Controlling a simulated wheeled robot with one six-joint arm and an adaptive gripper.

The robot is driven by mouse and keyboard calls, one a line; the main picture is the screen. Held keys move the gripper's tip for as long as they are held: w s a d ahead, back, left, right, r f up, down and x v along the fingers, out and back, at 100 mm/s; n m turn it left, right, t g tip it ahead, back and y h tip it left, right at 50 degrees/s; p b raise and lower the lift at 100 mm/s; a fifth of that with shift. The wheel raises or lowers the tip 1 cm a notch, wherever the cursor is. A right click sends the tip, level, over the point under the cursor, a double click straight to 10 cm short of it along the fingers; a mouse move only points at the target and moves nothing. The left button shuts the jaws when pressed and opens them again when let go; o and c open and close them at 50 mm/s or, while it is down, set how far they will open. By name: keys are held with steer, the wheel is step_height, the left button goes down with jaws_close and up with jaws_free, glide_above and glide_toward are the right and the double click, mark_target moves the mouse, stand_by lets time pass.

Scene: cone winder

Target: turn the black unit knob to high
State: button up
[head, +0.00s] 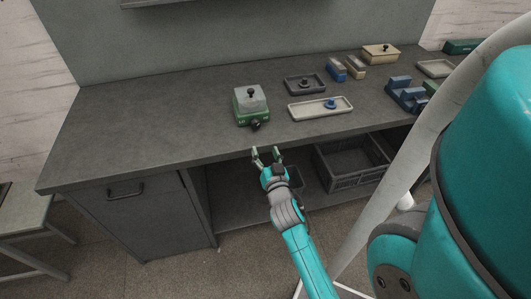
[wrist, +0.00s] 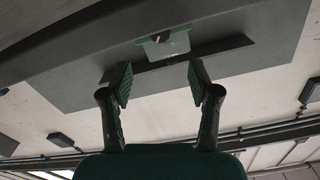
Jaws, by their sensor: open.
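The winder unit (head: 247,112) has a green base and a pale grey, see-through cover with a small black knob on top, and stands on the grey bench near its front edge. The black unit knob (head: 255,125) sticks out of the unit's front face; its setting is too small to read. My gripper (head: 267,152) is open and empty in front of the bench edge, apart from the knob and just nearer the camera. In the wrist view the unit (wrist: 165,46) shows partly at the top, beyond the two open fingers (wrist: 160,84).
A grey crate (head: 350,163) sits under the bench. The bench left of the unit is clear.

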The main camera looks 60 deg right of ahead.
mark_target(256, 126)
steer(key=n, duration=0.2)
steer(key=w+d+n, duration=0.1)
steer(key=n, duration=0.1)
steer(key=shift+d+r, duration=0.1)
steer(key=shift+d, duration=0.1)
steer(key=shift+n, duration=0.3)
steer(key=x, duration=1)
steer(key=shift+w+d, duration=0.2)
steer(key=shift+w, duration=0.15)
steer(key=c, duration=1.2)
steer(key=shift+o, duration=0.2)
steer(key=shift+m, duration=2.4)
steer(key=o, duration=1.2)
steer(key=shift+c, duration=0.2)
